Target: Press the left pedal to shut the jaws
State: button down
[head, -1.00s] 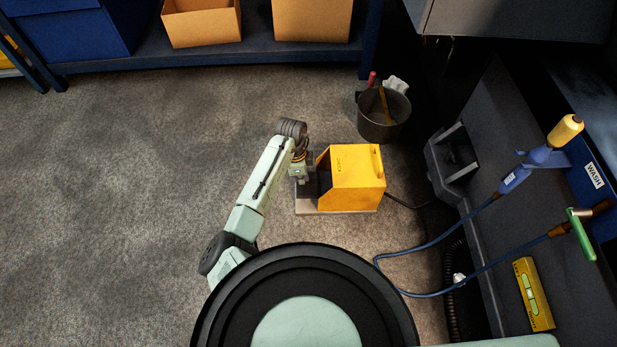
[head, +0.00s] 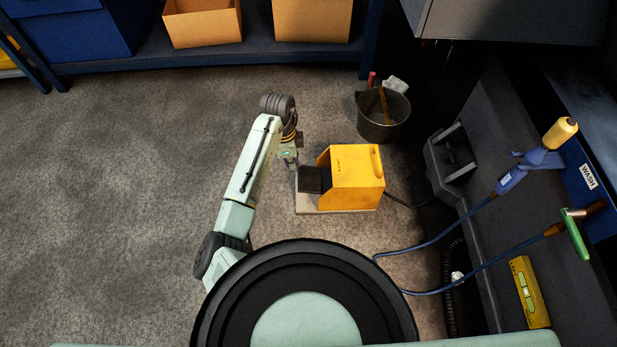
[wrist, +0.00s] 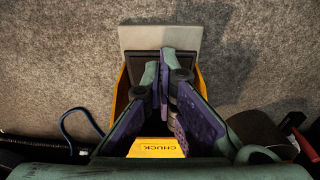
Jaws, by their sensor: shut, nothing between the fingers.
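The yellow pedal housing (head: 357,180) stands on the floor on a light grey base plate (head: 337,212). Its open side faces left, with the black pedal plate (head: 313,180) showing there. In the wrist view the housing bears the label CHUCK (wrist: 158,149). The base plate (wrist: 160,37) and a dark part of the pedal lie beyond my fingers. My gripper (head: 292,163) is at the upper left of the pedal plate, pointing down, and appears above it. In the wrist view its fingers (wrist: 164,76) are together and empty, hiding much of the pedal. Only one pedal unit shows.
A dark bucket (head: 383,113) with tools stands behind the housing. A cable (head: 408,203) runs right from it towards the machine. Blue hoses (head: 430,243) hang at the right. A shelf with boxes (head: 202,24) spans the back. The floor (head: 120,190) at left is clear.

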notch_tip(320, 180, up, 2)
jog(key=shift+r, duration=0.25)
dwell(0.5)
